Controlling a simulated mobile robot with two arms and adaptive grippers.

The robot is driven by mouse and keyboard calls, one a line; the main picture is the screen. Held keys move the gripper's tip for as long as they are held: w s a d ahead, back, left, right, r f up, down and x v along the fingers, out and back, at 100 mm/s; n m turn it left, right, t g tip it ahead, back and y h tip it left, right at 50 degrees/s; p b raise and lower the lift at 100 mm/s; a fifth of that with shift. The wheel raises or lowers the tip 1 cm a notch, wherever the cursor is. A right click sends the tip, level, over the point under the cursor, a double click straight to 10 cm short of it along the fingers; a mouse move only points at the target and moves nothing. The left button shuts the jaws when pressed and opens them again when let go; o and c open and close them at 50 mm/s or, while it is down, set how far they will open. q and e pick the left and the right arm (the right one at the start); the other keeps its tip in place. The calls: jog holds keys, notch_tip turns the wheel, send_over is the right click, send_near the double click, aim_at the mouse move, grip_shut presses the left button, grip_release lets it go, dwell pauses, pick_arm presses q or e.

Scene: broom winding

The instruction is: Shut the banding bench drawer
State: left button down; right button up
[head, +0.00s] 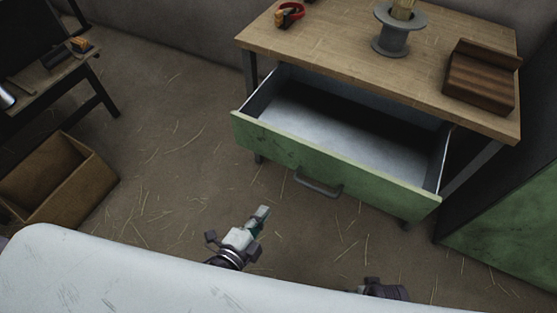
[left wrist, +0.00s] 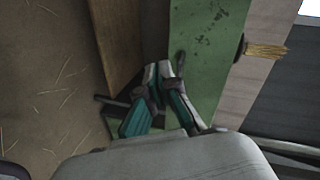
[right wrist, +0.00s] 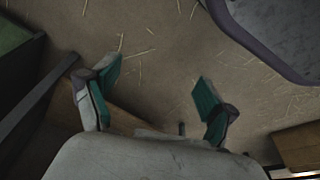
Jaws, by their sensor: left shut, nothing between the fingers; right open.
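The banding bench (head: 340,45) has a wooden top, and its drawer (head: 350,170) stands well open. The drawer has a green front with a grey bar handle (head: 318,187) and a pale inside with nothing seen in it. My left gripper (head: 262,213) is shut and empty, in front of the drawer and left of the handle, apart from it. In the left wrist view its closed fingertips (left wrist: 165,72) show against a scuffed green panel. My right gripper (head: 385,288) is low in the head view, mostly hidden; in the right wrist view its fingers (right wrist: 150,88) are wide open and empty.
On the bench stand a grey spool (head: 393,35), a red-handled tool (head: 290,14) and a dark wooden block (head: 480,75). A wooden box (head: 60,180) sits on the floor at left. A green-fronted cabinet (head: 510,240) is at right. The straw-strewn floor before the drawer is clear.

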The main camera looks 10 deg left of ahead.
pick_arm(q)
notch_tip(320, 180, up, 10)
jog(key=m+t+b, duration=0.2)
jog(key=m+t, duration=0.1)
jog(key=m, duration=0.1)
jog(key=p, duration=0.2)
send_near(293, 141)
jog(key=shift+n+h, duration=0.3)
jog(key=shift+h, duration=0.1)
jog(key=x, duration=0.6)
jog(key=shift+w+a, duration=0.25)
jog(key=shift+w+d, duration=0.15)
jog(key=shift+w, duration=0.35)
pick_arm(e)
jog(key=shift+s+a+f, duration=0.1)
jog(key=shift+a+f, duration=0.05)
jog(key=shift+f, duration=0.55)
jog(key=shift+s+a+f, duration=0.1)
jog(key=shift+s+f, duration=0.05)
jog(key=shift+f, duration=0.55)
jog(key=shift+s+a+f, duration=0.1)
jog(key=shift+a+f, duration=0.05)
jog(key=shift+f, duration=0.55)
